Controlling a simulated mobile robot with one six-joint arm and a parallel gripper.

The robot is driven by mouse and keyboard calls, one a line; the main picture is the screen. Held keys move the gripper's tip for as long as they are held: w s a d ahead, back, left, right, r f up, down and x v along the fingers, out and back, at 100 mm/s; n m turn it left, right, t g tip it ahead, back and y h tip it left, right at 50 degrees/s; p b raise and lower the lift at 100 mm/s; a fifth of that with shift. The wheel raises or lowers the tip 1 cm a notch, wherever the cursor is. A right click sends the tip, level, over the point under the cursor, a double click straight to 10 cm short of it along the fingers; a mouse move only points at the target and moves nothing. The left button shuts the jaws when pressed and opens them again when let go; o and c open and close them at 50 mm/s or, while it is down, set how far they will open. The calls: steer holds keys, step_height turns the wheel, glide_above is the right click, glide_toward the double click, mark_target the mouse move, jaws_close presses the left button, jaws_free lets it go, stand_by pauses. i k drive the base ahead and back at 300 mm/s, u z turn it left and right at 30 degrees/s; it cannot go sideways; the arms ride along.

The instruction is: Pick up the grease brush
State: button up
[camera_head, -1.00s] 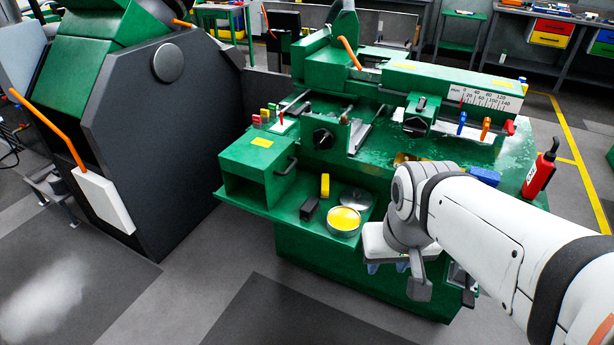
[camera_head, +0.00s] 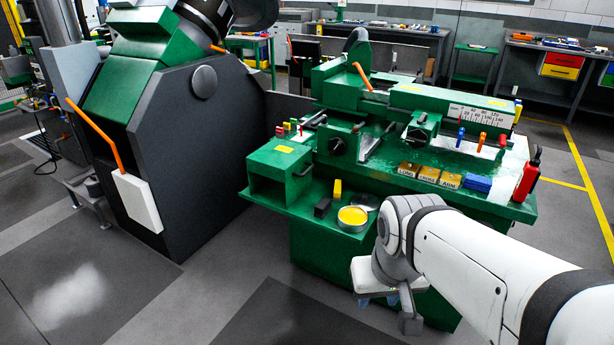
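I cannot make out a grease brush in the head view. A round open tin of yellow grease (camera_head: 352,217) sits on the green machine's front shelf (camera_head: 285,208), left of my arm. My gripper (camera_head: 378,300) hangs at the end of my white arm, in front of the machine and below the shelf's right part. Its fingers are small and mostly hidden by the wrist, so their opening is unclear. My arm covers the right part of the machine's front.
A dark block (camera_head: 322,207) and a yellow block (camera_head: 337,190) stand near the tin. A green box (camera_head: 279,172) stands on the shelf's left. Labelled yellow blocks (camera_head: 428,175), a blue block (camera_head: 478,183) and a red bottle (camera_head: 527,178) line the machine's right side. Floor at front left is clear.

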mark_target(324, 206)
steer(key=i, duration=1)
steer(key=u, duration=0.05)
